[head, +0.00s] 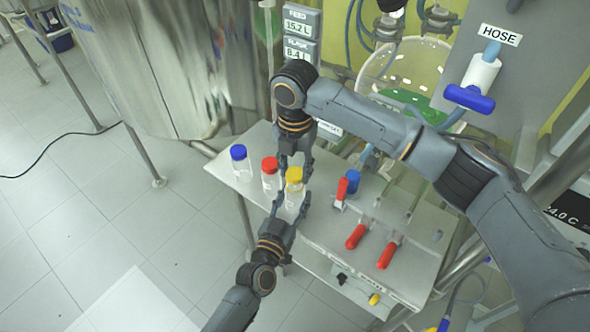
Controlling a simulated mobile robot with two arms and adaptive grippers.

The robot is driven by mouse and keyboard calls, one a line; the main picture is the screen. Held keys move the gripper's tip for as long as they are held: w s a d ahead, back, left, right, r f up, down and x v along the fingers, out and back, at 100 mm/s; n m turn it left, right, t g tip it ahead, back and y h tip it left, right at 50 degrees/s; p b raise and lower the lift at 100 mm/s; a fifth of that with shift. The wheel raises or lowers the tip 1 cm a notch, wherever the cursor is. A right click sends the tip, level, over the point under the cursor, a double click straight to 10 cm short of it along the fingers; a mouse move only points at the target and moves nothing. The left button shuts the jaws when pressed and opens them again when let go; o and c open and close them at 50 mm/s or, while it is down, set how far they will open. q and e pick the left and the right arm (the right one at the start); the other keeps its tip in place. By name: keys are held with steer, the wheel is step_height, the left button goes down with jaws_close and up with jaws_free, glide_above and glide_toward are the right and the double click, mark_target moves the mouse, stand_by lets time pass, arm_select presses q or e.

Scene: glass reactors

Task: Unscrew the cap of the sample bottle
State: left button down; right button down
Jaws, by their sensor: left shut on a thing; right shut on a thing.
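The sample bottle (292,199) with a yellow cap (294,174) stands upright near the front edge of the small metal shelf table (340,225). My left gripper (291,208) reaches up from below and is shut on the clear body of this bottle. My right gripper (295,167) comes down from above and is shut at the yellow cap. The fingers and arms hide parts of the bottle, and I cannot tell whether the cap has turned on its thread.
A red-capped bottle (270,175) stands close on the left, and a blue-capped bottle (240,162) farther left. Red-handled tools (356,236) and small red and blue pieces lie to the right. A large steel vessel (180,60) and a glass reactor (408,72) stand behind.

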mark_target(295, 173)
steer(key=shift+r, duration=0.1)
steer(key=shift+r, duration=1.95)
arm_select(q)
steer(key=c, duration=0.6)
jaws_free()
steer(key=shift+c, duration=0.2)
steer(key=shift+s, duration=0.1)
